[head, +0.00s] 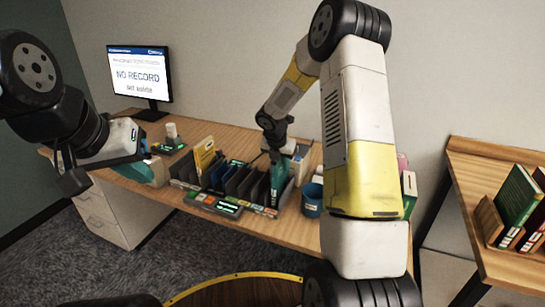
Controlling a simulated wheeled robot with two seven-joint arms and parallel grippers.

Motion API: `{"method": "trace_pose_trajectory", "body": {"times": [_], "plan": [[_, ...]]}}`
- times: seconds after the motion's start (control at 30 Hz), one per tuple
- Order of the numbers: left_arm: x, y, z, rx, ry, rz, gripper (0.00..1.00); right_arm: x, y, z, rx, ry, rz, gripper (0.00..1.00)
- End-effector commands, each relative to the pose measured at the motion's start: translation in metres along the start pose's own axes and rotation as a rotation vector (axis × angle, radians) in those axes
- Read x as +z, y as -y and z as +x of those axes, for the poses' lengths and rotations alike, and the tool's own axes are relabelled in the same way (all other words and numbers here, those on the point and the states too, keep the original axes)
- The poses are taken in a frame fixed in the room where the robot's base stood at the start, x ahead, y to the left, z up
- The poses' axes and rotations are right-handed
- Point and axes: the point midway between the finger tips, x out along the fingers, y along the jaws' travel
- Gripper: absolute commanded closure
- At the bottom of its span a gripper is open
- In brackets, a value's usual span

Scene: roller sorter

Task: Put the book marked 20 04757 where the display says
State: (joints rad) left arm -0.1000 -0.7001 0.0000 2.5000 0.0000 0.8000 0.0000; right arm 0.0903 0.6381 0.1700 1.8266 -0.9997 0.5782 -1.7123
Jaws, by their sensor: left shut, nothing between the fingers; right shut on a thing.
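The display (138,76) at the back left of the desk reads "NO RECORD" with "set aside" in smaller letters below. My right gripper (276,158) is shut on a teal book (279,178), upright at the right end of the dark slotted sorter (232,180). I cannot read any number on the book, nor tell whether its lower edge is inside a slot. My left gripper (147,157) is shut and empty, over the left part of the desk near a pale teal item.
A yellow book (204,154) stands in the sorter's left end. A blue mug (312,199) is right of the sorter. A small device (172,142) sits below the display. A side table (465,190) at right carries a wooden holder with green and red books (517,202).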

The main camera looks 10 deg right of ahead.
Motion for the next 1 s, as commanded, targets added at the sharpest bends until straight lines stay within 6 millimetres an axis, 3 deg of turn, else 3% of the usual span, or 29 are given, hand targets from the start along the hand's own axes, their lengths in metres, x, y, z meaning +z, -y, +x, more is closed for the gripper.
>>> {"method": "trace_pose_trajectory", "body": {"times": [0.67, 0.7, 0.8, 1.0], "plan": [[0.0, 0.0, 0.0, 0.0, 0.0, 0.0, 1.0, -0.004, -0.001, 0.01, 0.001, 0.0, 0.0, 1.0], [0.0, 0.0, 0.0, 0.0, 0.0, 0.0, 1.0, -0.004, -0.001, 0.01, 0.001, 0.0, 0.0, 0.76], [0.0, 0.0, 0.0, 0.0, 0.0, 0.0, 1.0, -0.004, -0.001, 0.01, 0.001, 0.0, 0.001, 0.56], [0.0, 0.0, 0.0, 0.0, 0.0, 0.0, 1.0, -0.004, 0.0, 0.01, 0.001, 0.0, 0.0, 0.56]]}}
